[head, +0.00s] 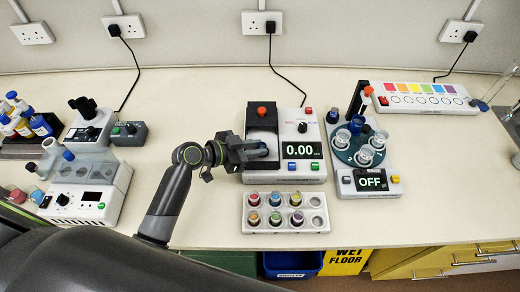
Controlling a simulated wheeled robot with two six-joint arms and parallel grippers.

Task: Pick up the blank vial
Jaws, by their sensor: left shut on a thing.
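My left gripper (258,151) is over the left front part of the white balance (285,176), which reads 0.00. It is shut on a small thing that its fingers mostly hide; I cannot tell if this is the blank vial. A white vial rack (250,228) stands in front of the balance. It holds several vials with coloured caps, and its right-hand places (318,201) look empty. I cannot read any labels. My right gripper is not in view.
Right of the balance is a device reading OFF (371,182), with cups on a round plate. A white strip box (422,97) with coloured squares lies behind it. Bottles and instruments crowd the left. The counter left of the rack is clear apart from my arm.

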